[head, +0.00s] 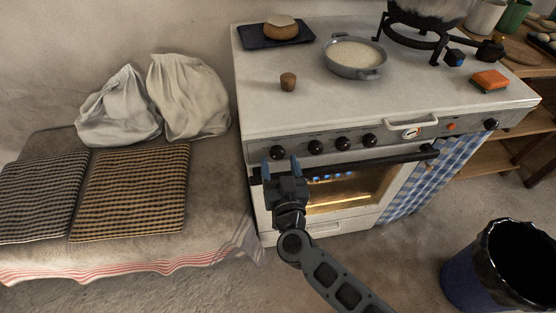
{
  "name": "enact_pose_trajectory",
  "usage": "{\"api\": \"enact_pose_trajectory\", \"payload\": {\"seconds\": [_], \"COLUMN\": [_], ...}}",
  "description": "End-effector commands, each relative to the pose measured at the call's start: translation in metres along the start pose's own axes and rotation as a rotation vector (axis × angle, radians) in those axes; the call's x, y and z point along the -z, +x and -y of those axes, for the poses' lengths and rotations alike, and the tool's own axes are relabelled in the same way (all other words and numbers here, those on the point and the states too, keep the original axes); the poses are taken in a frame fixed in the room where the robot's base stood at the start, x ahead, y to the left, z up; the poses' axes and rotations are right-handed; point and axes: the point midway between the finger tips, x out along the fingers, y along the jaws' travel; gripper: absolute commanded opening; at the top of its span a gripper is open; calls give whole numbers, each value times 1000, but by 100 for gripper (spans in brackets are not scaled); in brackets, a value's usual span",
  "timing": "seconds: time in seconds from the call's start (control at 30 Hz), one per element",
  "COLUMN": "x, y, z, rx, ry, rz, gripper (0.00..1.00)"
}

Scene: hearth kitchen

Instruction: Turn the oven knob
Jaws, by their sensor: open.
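The white stove (385,115) stands against the wall, with a row of black knobs on its front panel. The leftmost knob (277,152) is just above my gripper (281,166) in the picture. A second knob (315,147), a third knob (342,143) and a fourth knob (369,140) follow to the right. A single black knob (491,124) sits at the panel's right end, past a round gauge (411,133). No label shows which is the oven's. My gripper is open, with its fingers upright before the oven front; I see nothing between them. Contact cannot be told.
A black handle bar (400,157) crosses the front above the lit oven window (350,188). A bench (215,175) with cushions and sacks stands left. A bin (465,270) stands at lower right. A pan (354,57) and several other things stand on the stovetop.

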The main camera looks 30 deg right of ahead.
Motion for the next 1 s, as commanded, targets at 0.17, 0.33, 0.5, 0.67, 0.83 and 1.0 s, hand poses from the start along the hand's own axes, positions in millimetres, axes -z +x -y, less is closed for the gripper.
{"api": "enact_pose_trajectory", "payload": {"seconds": [0.17,0.33,0.5,0.67,0.83,1.0], "x": [0,0,0,0,0,0], "y": [14,16,15,15,15,15], "z": [0,0,0,0,0,0], "rx": [0,0,0,0,0,0], "ry": [0,0,0,0,0,0], "rz": [0,0,0,0,0,0], "gripper": [67,67,62,46,30,14]}}
